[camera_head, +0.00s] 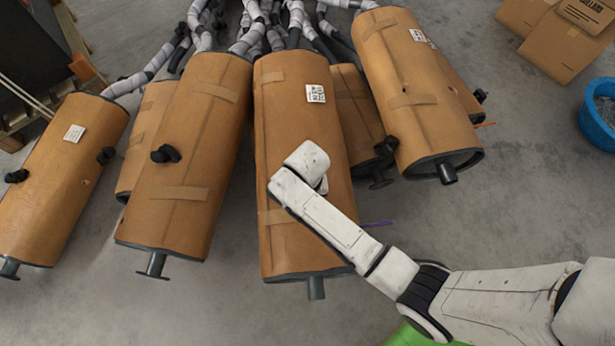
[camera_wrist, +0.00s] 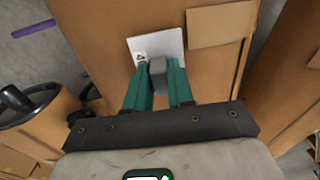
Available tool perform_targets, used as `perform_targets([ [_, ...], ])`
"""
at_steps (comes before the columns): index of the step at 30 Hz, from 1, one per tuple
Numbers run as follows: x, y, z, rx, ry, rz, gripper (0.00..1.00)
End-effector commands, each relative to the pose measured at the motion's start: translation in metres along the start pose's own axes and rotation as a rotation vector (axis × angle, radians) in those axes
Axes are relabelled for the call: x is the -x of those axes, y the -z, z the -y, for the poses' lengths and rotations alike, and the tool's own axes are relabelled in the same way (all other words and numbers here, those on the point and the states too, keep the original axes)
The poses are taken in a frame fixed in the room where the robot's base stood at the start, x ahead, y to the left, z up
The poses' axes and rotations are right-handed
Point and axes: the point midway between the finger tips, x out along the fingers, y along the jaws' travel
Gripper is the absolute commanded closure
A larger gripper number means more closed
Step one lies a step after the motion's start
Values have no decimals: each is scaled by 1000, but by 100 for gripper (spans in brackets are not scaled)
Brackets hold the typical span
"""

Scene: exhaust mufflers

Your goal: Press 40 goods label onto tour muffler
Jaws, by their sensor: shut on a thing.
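The middle tan muffler (camera_head: 292,120) lies with its pipe end toward me; its brown side also fills the wrist view (camera_wrist: 100,25). My gripper (camera_wrist: 158,66) has teal fingers shut on a grey block-like grip (camera_wrist: 158,78) at the edge of a white label (camera_wrist: 170,44) with small dark print. The label lies over the muffler's side, close to a tan patch; I cannot tell whether it touches. In the head view my arm hides the gripper and this label. Another white printed label (camera_head: 315,93) is on the same muffler's upper part.
Other tan mufflers lie on both sides, including a left one (camera_head: 190,155) and a right one (camera_head: 415,85), with black knobs and pipe stubs. Wrapped pipes (camera_head: 265,25) crowd the back. Cardboard boxes (camera_head: 560,40) and a blue tub (camera_head: 598,125) stand right. Grey floor is clear at lower left.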

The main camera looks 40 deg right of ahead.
Motion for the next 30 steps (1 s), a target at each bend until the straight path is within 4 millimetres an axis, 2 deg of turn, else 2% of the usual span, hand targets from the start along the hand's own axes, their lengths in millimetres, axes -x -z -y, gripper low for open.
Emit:
perform_targets([
  [30,-10,0,0,0,0,0,100],
])
